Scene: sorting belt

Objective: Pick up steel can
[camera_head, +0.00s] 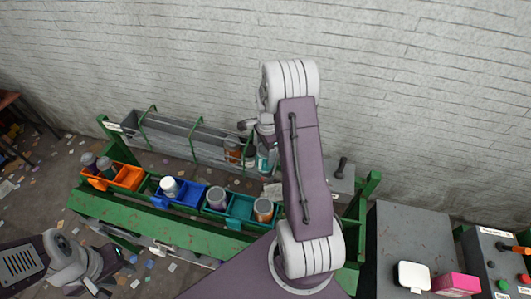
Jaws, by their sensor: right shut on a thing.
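My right gripper (265,145) is at the right end of the grey trough, pointing down beside my raised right arm. It is shut on a container with a teal side (264,161), partly hidden by my arm. I cannot tell for sure which of these is the steel can. My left gripper (84,284) is low at the bottom left, away from the containers. Its fingers are too unclear to tell open or shut.
The green-framed stand carries the grey trough (178,141) with green hoops over it. In front is a row of orange (128,178), blue (186,194) and teal (240,210) bins holding several containers. A grey table (398,245) and a control panel stand at right.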

